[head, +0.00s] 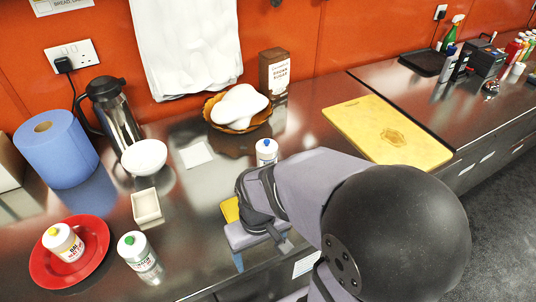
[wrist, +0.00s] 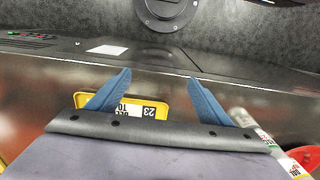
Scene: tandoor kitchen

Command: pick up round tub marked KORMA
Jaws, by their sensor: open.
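Three white round tubs stand in the head view. One with a yellow lid (head: 62,242) is on the red plate (head: 38,268), one with a green lid (head: 137,250) is right of that plate, and one with a blue lid (head: 266,152) is behind my arm. I cannot read KORMA on any of them, so I cannot tell which is the korma tub. My gripper (head: 262,252) is open and empty over the counter's front, right of the green-lidded tub. In the wrist view, my gripper (wrist: 160,78) has its blue fingers apart. A white tub (wrist: 245,122) shows right of them.
A small cream dish (head: 146,206), white bowl (head: 144,157), steel flask (head: 118,118) and blue paper roll (head: 58,150) stand left. A yellow cutting board (head: 385,130) lies right. Bare counter separates my gripper from the green-lidded tub.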

